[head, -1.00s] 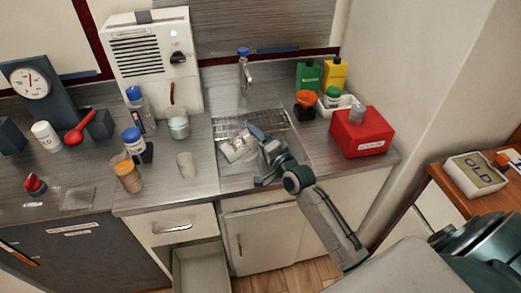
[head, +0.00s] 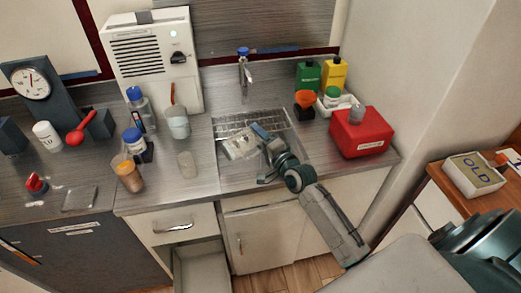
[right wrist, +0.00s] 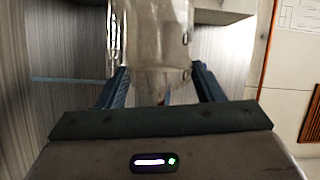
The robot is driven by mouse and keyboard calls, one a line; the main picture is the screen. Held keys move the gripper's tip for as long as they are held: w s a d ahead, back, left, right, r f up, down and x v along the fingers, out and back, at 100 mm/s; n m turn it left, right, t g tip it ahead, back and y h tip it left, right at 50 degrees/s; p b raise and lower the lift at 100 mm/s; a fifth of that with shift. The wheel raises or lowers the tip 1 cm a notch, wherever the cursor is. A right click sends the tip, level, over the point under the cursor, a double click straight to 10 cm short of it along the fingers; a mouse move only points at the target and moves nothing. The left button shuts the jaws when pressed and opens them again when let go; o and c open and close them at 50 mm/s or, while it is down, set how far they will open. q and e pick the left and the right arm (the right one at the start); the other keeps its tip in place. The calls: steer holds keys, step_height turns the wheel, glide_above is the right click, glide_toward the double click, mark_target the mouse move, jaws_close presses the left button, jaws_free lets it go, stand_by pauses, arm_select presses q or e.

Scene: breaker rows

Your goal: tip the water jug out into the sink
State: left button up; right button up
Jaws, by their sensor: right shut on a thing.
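The clear water jug (head: 238,148) is over the sink (head: 235,180), tipped onto its side with its far end pointing left. My right gripper (head: 262,140) is shut on the jug from its right side. In the right wrist view the see-through jug (right wrist: 150,35) sits between the two blue fingers (right wrist: 160,88). I cannot make out how much water is in it, or any stream. The sink's tap (head: 245,72) stands behind the jug. My left gripper is not in view.
A wire rack (head: 228,121) lies across the back of the sink. A red box (head: 362,135) stands close on the right. A drawer (head: 203,268) is open below.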

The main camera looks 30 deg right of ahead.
steer(key=shift+d+f+m, duration=0.25)
steer(key=shift+f+m, duration=0.4)
steer(key=shift+m, duration=0.15)
stand_by(0.7)
steer(key=shift+d+m, duration=0.1)
steer(key=shift+m, duration=0.2)
